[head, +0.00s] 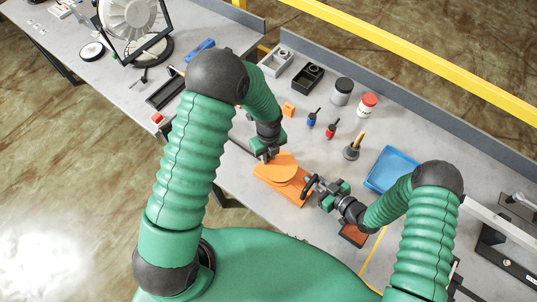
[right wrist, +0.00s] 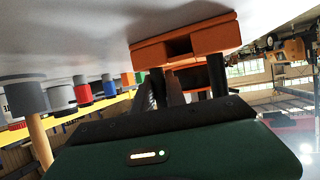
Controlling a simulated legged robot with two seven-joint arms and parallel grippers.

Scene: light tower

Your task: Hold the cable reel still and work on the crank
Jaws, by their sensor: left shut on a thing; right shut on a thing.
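The black crank (head: 309,185) stands at the reel's right side. My right gripper (head: 315,190) comes in from the right and is shut on the crank. In the right wrist view the fingers (right wrist: 188,88) point at the reel; the exact grip on the crank is hard to make out.
A blue tray (head: 391,169) lies right of the reel. A brush-like tool (head: 354,146), small red and blue items, an orange block (head: 288,109), jars (head: 342,91) and dark bins (head: 307,77) stand behind. A white fan-like device (head: 128,20) is far left.

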